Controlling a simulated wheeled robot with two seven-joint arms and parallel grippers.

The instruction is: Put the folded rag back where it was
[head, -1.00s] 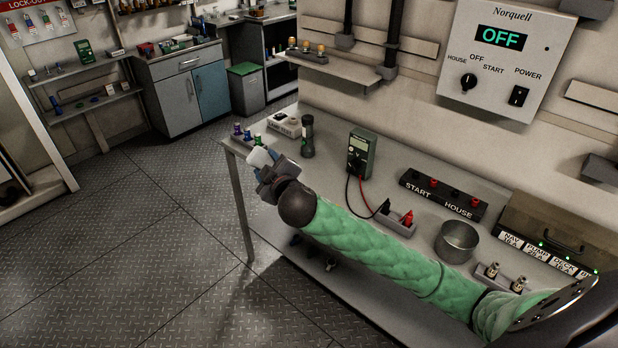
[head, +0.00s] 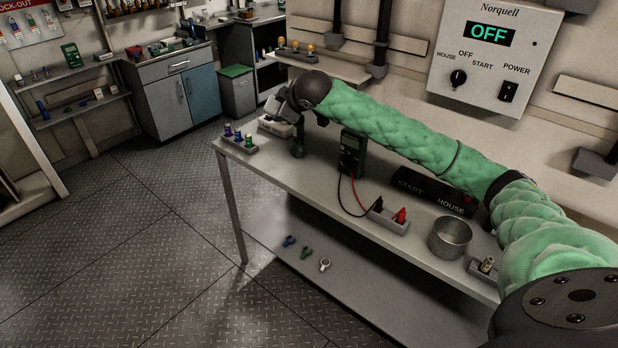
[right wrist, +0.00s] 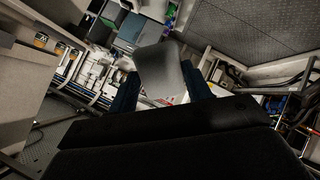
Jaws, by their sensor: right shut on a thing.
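The folded rag (right wrist: 165,72) is a pale grey, flat piece between the two dark fingers of my right gripper (right wrist: 160,92) in the right wrist view. In the head view my right gripper (head: 279,106) is over the far left end of the bench (head: 330,190), in the air near a white box (head: 272,127). It is shut on the rag, which is mostly hidden there by the gripper. My left gripper is not in view.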

